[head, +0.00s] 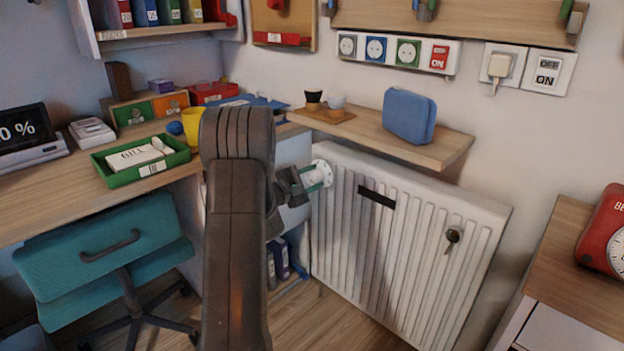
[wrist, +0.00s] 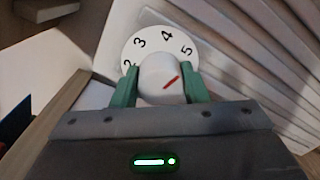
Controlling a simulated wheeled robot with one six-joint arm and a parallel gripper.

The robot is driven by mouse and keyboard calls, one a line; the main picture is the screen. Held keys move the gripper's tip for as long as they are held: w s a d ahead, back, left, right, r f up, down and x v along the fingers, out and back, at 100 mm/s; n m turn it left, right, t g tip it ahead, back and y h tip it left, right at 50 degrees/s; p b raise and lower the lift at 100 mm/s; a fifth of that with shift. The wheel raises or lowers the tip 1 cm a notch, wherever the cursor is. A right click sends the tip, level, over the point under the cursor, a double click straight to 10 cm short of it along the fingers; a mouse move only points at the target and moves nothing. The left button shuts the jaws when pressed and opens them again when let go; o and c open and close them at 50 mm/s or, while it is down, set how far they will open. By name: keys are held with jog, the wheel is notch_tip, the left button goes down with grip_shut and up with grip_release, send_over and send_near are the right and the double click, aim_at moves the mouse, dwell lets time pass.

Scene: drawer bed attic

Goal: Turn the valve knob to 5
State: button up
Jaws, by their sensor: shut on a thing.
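The valve knob (wrist: 158,73) is a white round cap in the wrist view, with a red line on its face. Behind it is a white dial plate (wrist: 150,47) with the numbers 2, 3, 4 and 5 showing. The red line slants up and right, toward the side of the 5. My gripper (wrist: 164,87) has its green fingers on either side of the knob, shut on it. In the head view my gripper (head: 318,177) is at the radiator's upper left corner, where the dial shows partly behind the fingers.
The white ribbed radiator (head: 410,245) stands right of my gripper. A wooden shelf (head: 440,150) with a blue pouch (head: 409,116) is above it. The desk (head: 50,195) with a green tray (head: 125,177) and a teal chair (head: 100,250) are at the left.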

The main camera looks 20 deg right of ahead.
jog(key=shift+m, duration=1.4)
jog(key=o, duration=1)
jog(key=shift+c, duration=0.2)
jog(key=shift+a, duration=0.1)
jog(key=p+v, duration=0.3)
jog(key=v, duration=1)
jog(key=shift+s+a, duration=0.25)
jog(key=shift+d, duration=0.1)
jog(key=b+x, duration=0.3)
jog(key=x, duration=1)
jog(key=shift+w+d, duration=0.25)
jog(key=shift+d, duration=0.05)
